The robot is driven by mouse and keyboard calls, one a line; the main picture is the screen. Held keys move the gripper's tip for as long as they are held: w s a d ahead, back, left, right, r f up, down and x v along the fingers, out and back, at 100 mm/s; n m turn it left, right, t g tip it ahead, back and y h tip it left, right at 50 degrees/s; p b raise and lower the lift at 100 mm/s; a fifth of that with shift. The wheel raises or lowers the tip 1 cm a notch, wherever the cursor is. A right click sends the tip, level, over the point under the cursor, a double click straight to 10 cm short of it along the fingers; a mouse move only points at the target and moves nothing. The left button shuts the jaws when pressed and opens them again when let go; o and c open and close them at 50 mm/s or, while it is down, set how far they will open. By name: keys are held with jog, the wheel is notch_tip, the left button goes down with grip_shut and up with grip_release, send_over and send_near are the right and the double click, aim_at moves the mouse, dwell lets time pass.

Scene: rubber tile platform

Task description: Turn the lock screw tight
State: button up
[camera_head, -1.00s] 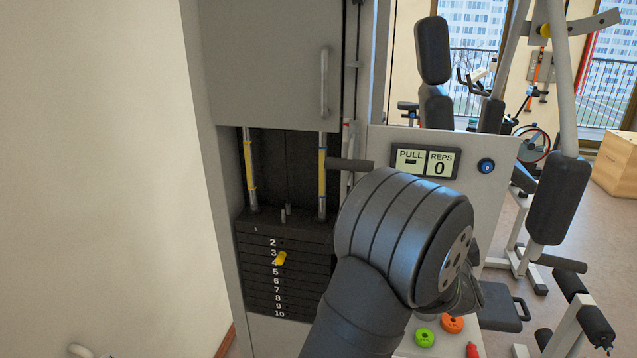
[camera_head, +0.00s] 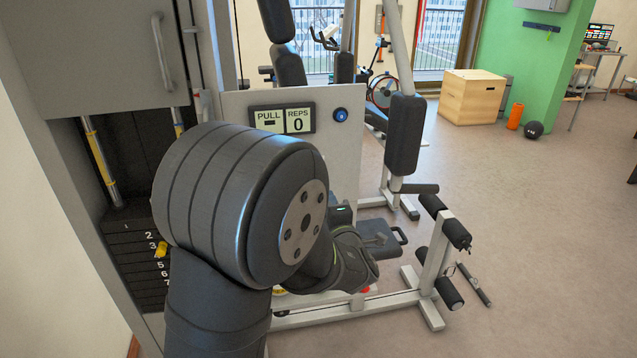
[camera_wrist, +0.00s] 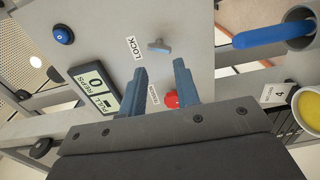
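The lock screw (camera_wrist: 158,46), a small grey wing-shaped knob, shows in the wrist view on a grey panel beside a "LOCK" label (camera_wrist: 131,48). My gripper (camera_wrist: 159,66) is open and empty. Its two blue-grey fingers point toward the panel, with the screw just beyond the fingertips and roughly between them in the picture. No contact with the screw shows. In the head view my arm hides the screw and the fingertips.
A red knob (camera_wrist: 171,99) lies between the fingers in the wrist view. The display (camera_wrist: 95,90) reads "PULL - REPS 0", with a blue button (camera_wrist: 63,34) near it. A blue bar (camera_wrist: 270,32) sticks out at the right. The machine's padded rollers (camera_head: 445,230) stand at right in the head view.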

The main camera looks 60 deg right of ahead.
jog(key=s+a+n, duration=0.4)
jog(key=a+n, duration=0.2)
jog(key=n, duration=0.6)
jog(key=x, duration=1.7)
jog(key=shift+s+d+r, duration=0.1)
jog(key=shift+d+r, duration=0.25)
grip_shut()
